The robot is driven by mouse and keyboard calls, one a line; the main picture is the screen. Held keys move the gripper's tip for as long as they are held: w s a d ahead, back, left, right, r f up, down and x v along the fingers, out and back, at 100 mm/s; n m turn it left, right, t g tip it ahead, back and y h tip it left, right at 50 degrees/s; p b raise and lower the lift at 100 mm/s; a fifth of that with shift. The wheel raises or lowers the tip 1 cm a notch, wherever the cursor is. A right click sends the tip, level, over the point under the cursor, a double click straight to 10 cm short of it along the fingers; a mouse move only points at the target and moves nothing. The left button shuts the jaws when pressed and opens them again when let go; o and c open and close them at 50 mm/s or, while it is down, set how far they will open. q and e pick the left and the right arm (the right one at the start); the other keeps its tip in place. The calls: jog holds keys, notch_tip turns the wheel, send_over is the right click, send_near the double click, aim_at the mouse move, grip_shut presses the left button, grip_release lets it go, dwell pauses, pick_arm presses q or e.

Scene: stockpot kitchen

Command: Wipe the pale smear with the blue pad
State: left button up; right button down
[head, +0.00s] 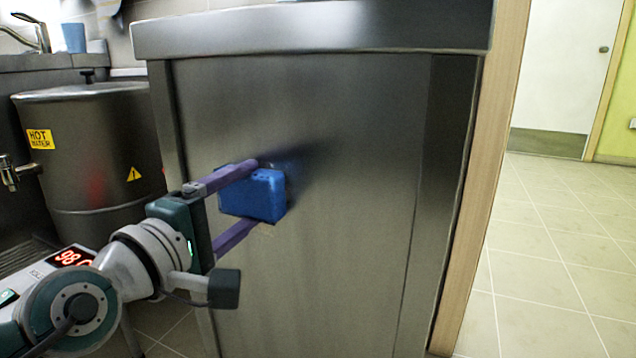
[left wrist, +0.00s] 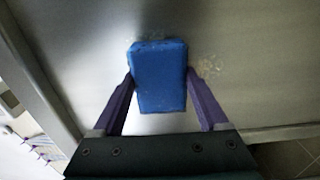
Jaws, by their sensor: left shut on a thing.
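The blue pad (head: 252,194) is held between the two purple fingers of my left gripper (head: 262,192), which is shut on it. In the head view the pad is at or very near the upright steel side panel (head: 350,200); I cannot tell for sure whether it touches. In the left wrist view the pad (left wrist: 160,76) sits between the fingertips (left wrist: 160,80). A pale speckled smear (left wrist: 207,67) shows on the panel just right of the pad. Part of it may be hidden behind the pad. A small trace of the smear (head: 266,230) shows below the pad in the head view. My right gripper is not in view.
A steel hot-water boiler (head: 90,140) with a tap stands at the left. A device with a red display (head: 72,257) is below it. A wooden edge (head: 480,180) borders the panel on the right, with open tiled floor (head: 550,260) beyond. A counter overhang (head: 310,28) juts out above.

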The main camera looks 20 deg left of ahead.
aim_at(315, 198)
pick_arm(q)
jog(key=shift+d, duration=0.9)
jog(key=shift+s+d+r+p, duration=0.1)
jog(key=shift+d+p, duration=0.3)
jog(key=shift+p, duration=0.15)
jog(key=shift+d+p, duration=0.4)
jog(key=shift+d, duration=0.45)
jog(key=shift+s+d, duration=0.1)
jog(key=shift+d, duration=0.25)
jog(key=shift+s+d+p, duration=0.1)
jog(key=shift+d+p, duration=0.45)
jog(key=shift+d, duration=1.05)
jog(key=shift+s, duration=0.1)
